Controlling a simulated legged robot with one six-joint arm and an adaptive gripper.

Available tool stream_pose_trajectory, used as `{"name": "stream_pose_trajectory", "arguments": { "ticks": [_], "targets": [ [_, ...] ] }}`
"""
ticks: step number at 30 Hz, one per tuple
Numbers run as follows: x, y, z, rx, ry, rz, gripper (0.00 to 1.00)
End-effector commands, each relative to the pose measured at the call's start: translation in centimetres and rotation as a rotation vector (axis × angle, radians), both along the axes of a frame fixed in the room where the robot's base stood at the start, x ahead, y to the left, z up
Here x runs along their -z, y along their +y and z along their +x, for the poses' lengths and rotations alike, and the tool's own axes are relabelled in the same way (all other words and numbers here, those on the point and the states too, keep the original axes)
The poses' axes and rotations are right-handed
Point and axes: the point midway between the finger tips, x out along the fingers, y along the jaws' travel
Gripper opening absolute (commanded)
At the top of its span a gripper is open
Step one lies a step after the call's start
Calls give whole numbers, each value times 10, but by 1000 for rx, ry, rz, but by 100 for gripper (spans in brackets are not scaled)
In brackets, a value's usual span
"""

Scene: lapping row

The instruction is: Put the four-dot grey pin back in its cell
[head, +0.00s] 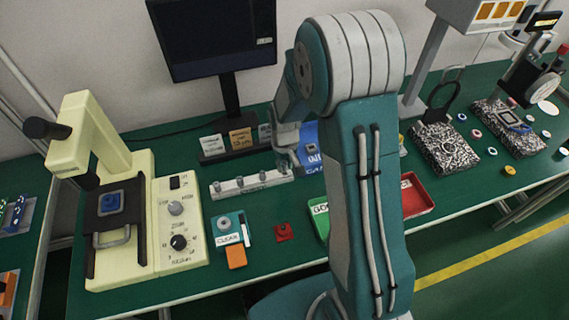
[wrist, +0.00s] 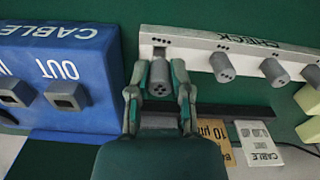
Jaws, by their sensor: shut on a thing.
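The grey pin (wrist: 160,76), with dark dots on its end, is between the two fingers of my gripper (wrist: 160,88) in the wrist view. My gripper is shut on it. The pin is close in front of a dark square cell at the left end of the white CHECK rack (wrist: 187,40), with a row of dots beside that cell. I cannot tell whether the pin touches the rack. Several other grey pins (wrist: 222,67) stand along the rack. In the head view, my gripper (head: 288,160) is at the right end of the white rack (head: 222,190); the held pin is not clear there.
A blue CABLE block (wrist: 105,60) with grey plugs stands close beside my gripper. Tan and white label cards (wrist: 262,145) are on the other side. In the head view, a monitor (head: 215,40) stands behind, a cream machine (head: 140,235) at left, and a red tray (head: 416,195) at right.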

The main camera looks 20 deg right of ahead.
Motion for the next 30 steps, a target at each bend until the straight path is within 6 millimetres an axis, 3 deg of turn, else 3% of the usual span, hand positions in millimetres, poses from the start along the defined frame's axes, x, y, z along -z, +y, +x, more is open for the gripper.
{"name": "stream_pose_trajectory", "arguments": {
  "ticks": [30],
  "targets": [
    [6, 0, 0, 0, 2, 0, 0]
  ]
}}
